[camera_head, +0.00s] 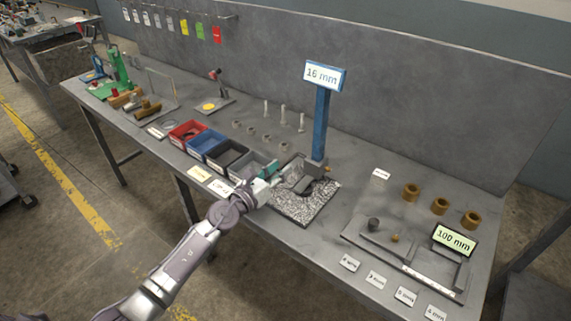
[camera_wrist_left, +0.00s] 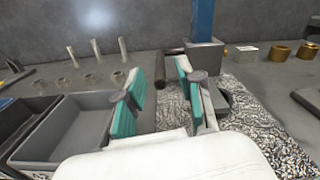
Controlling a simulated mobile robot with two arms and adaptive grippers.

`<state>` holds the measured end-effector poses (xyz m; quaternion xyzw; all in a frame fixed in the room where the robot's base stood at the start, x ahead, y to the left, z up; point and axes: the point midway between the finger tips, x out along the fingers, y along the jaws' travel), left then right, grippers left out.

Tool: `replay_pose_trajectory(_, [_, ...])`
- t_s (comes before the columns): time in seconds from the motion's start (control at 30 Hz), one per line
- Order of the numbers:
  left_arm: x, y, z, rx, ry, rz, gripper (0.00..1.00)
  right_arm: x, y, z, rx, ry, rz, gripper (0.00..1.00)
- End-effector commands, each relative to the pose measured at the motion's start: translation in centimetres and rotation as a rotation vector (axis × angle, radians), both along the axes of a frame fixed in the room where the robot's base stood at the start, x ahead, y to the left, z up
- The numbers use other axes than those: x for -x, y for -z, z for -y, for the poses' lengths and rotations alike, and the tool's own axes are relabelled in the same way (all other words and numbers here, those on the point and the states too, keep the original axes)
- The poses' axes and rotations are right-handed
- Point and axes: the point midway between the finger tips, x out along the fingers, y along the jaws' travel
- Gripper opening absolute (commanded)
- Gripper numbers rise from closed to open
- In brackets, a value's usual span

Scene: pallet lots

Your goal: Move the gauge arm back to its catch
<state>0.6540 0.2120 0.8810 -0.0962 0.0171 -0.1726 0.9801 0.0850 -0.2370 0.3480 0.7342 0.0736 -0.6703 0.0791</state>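A blue post (camera_head: 321,125) with a "16 mm" sign (camera_head: 325,76) stands at the back of a speckled plate (camera_head: 318,207). Its foot and the plate also show in the left wrist view (camera_wrist_left: 204,54). A dark bar (camera_wrist_left: 160,78), which looks like the gauge arm, sticks out left of the post's foot; its far end is partly hidden by a finger. My left gripper (camera_head: 272,172) is at the plate's left edge. In the left wrist view its teal-padded fingers (camera_wrist_left: 157,92) are apart, with the bar seen in the gap beyond them, not clamped. My right gripper is out of view.
Red (camera_head: 187,133), blue (camera_head: 205,142) and grey bins stand left of the gripper. Pins and rings stand behind it. A grey back panel closes the bench.

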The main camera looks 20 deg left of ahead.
Motion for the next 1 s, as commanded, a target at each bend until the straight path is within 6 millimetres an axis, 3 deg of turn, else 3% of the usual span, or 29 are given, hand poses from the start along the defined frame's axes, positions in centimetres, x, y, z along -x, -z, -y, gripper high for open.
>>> replay_pose_trajectory(0.2, [-2.5, 0.1, 0.9, 0.0, 0.0, 0.001, 0.37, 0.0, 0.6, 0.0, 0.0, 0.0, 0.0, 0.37])
replay_pose_trajectory(0.57, [-3.0, 0.0, 1.1, 0.0, 0.0, -0.001, 0.37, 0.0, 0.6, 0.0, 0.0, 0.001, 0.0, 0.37])
replay_pose_trajectory(0.8, [-3.0, 0.0, 1.1, 0.001, 0.0, 0.0, 0.01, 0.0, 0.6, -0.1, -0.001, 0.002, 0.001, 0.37])
replay_pose_trajectory(1.0, [-3.0, 0.0, 1.1, 0.001, 0.0, 0.0, 0.0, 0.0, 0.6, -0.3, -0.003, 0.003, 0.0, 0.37])
